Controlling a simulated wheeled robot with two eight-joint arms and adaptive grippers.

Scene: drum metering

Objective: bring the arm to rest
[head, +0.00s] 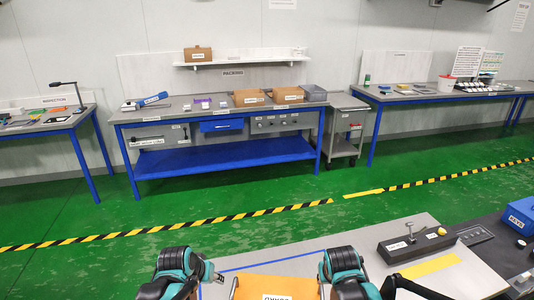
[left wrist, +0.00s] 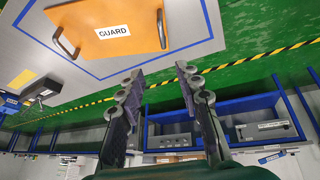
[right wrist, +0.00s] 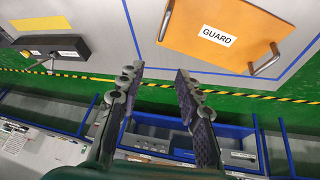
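My left gripper (left wrist: 158,82) is open and empty in the left wrist view, its two fingers apart with floor and a blue bench beyond them. My right gripper (right wrist: 157,80) is also open and empty in the right wrist view. An orange guard panel (head: 275,288) with a GUARD label and metal handles lies on the grey table between the arms. It also shows in the left wrist view (left wrist: 85,22) and the right wrist view (right wrist: 245,22), apart from both grippers.
A dark box with a lever (head: 417,246) and a yellow strip (head: 430,267) are on the grey table (head: 310,245) at right. A blue box (head: 520,215) stands further right. Beyond the striped floor line, the packing bench (head: 225,155) and a cart (head: 343,130) stand against the wall.

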